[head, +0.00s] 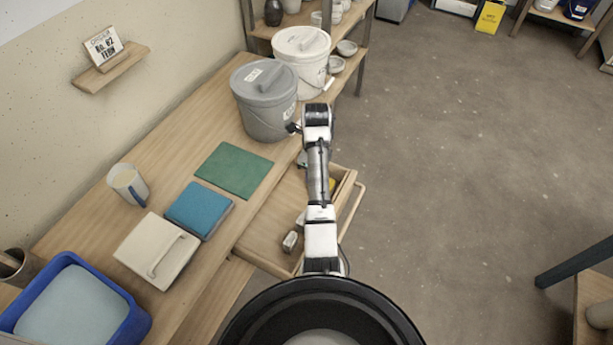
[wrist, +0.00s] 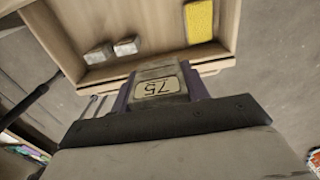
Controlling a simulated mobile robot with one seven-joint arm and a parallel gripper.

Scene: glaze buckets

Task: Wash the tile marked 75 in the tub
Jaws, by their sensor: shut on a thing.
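My gripper (wrist: 162,92) is shut on the tile marked 75 (wrist: 158,87). The tile is a small greyish-brown piece with a framed pale label, upside down in the wrist view. In that view it overlaps the front wall of an open drawer; its height above the drawer is hard to tell. In the head view my arm largely hides the gripper and tile. The blue tub (head: 137,323), holding pale grey-blue liquid, stands at the lower left of the bench, well away from my gripper.
The open drawer (head: 258,243) holds two small grey blocks (wrist: 125,46) and a yellow sponge-like block (wrist: 199,21). Along the bench are a lidded box (head: 157,250), blue block (head: 199,210), green mat (head: 234,170), mug (head: 128,184), grey bucket (head: 264,100) and white bucket (head: 302,60).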

